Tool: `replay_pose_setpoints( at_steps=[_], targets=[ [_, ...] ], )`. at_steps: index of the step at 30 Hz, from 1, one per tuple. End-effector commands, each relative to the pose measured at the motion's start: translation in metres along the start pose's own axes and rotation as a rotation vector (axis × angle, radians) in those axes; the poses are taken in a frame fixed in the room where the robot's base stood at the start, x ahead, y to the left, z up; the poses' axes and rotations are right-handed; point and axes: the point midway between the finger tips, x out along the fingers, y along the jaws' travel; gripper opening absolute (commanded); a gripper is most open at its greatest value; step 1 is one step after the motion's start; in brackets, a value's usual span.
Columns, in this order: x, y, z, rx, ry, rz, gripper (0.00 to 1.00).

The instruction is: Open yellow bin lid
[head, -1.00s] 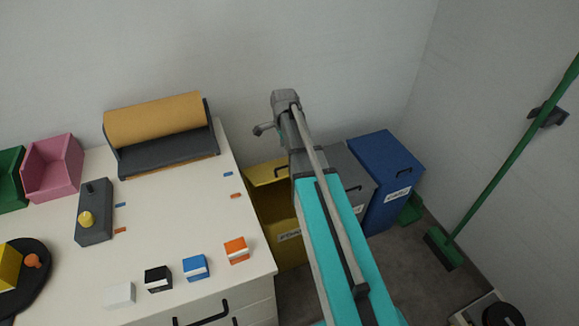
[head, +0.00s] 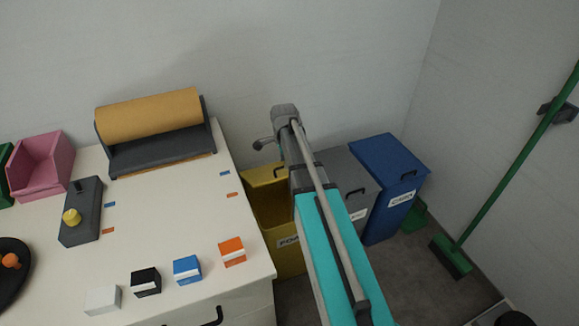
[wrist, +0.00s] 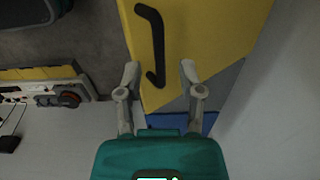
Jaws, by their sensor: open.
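The yellow bin (head: 290,262) stands between the white counter and the grey bin, partly hidden by my arm. Its lid (head: 262,176) appears raised and tilted back towards the wall, with a dark opening below it. The lid also fills the upper middle of the wrist view (wrist: 205,35). Its black bar handle (wrist: 156,45) lies between the lines of my two fingers. My gripper (wrist: 159,68) is open and empty, with a fingertip on each side of the handle's lower end. Contact with the handle cannot be told.
The grey bin (head: 349,178) and blue bin (head: 390,155) stand right of the yellow bin, lids down. The white counter (head: 170,225) on the left holds a paper roll (head: 150,115) and small coloured boxes. A green broom (head: 510,170) leans at the right wall.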

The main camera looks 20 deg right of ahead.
Motion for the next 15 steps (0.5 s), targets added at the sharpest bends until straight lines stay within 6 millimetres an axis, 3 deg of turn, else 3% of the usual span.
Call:
replay_pose_setpoints(
  at_steps=[4,15],
  targets=[
    [0.0095,0.0000,-0.0001,0.000,0.000,0.000,0.49],
    [0.0121,0.0000,-0.0003,0.000,0.000,0.000,0.49]
  ],
)
